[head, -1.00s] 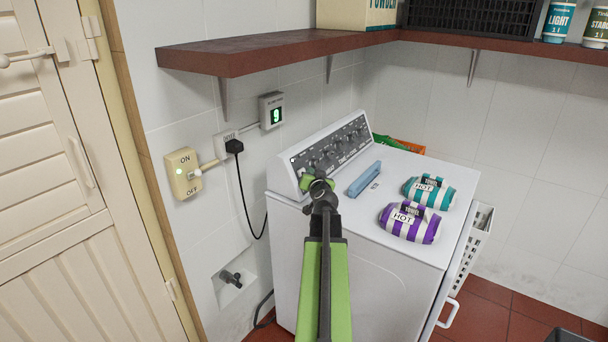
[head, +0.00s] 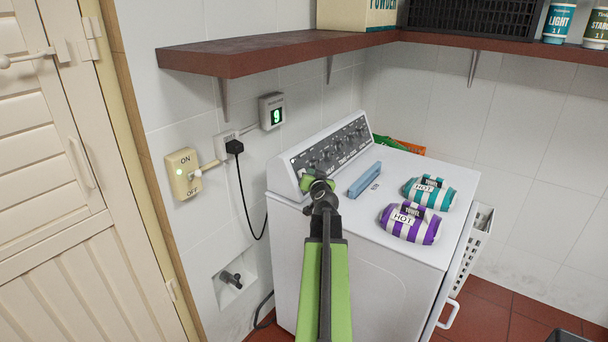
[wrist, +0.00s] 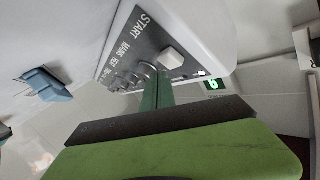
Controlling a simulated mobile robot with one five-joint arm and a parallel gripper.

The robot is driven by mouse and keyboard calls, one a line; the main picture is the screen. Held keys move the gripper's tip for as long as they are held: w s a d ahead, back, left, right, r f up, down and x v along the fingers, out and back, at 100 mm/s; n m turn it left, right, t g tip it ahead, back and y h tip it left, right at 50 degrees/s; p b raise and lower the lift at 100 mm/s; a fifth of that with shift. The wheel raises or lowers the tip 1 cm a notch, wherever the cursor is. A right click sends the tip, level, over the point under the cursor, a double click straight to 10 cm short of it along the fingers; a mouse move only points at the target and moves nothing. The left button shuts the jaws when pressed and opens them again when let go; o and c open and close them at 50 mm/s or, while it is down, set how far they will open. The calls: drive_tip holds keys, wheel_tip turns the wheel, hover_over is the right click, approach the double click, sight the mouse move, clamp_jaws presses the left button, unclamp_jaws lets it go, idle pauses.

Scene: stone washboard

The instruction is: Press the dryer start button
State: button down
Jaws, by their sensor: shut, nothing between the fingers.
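The dryer (head: 372,240) is white with a grey control panel (head: 340,143) along its raised back. In the wrist view, the start button (wrist: 172,58) is a white square at the panel's end, beside the word START and close to a small lit lamp (wrist: 201,72). My gripper (head: 308,183) is shut and empty at the near left end of the panel. In the wrist view, its green fingers (wrist: 158,92) point at the panel, their tips just below the button in the picture. I cannot tell whether they touch the panel. In the head view, I cannot make out the button.
A blue object (head: 365,180), a teal striped towel roll (head: 428,194) and a purple striped towel roll (head: 409,223) lie on the dryer top. A red-brown shelf (head: 270,56) overhangs the wall.

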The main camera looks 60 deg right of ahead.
idle(0.8)
drive_tip(key=shift+w+f, duration=0.2)
drive_tip(key=shift+w, duration=0.2)
drive_tip(key=shift+w+f+b, duration=0.35)
drive_tip(key=shift+w+b, duration=0.2)
drive_tip(key=shift+w, duration=0.15)
idle(0.9)
drive_tip(key=shift+s+r+p, duration=0.25)
drive_tip(key=shift+s+p, duration=0.05)
drive_tip(key=shift+s, duration=0.25)
drive_tip(key=shift+s+r+p, duration=0.25)
drive_tip(key=shift+s, duration=0.3)
drive_tip(key=shift+s+r+p, duration=0.35)
drive_tip(key=shift+s, duration=0.4)
drive_tip(key=shift+s+r+p, duration=0.35)
drive_tip(key=shift+s, duration=0.45)
drive_tip(key=shift+s+r+p, duration=0.35)
drive_tip(key=shift+s, duration=0.4)
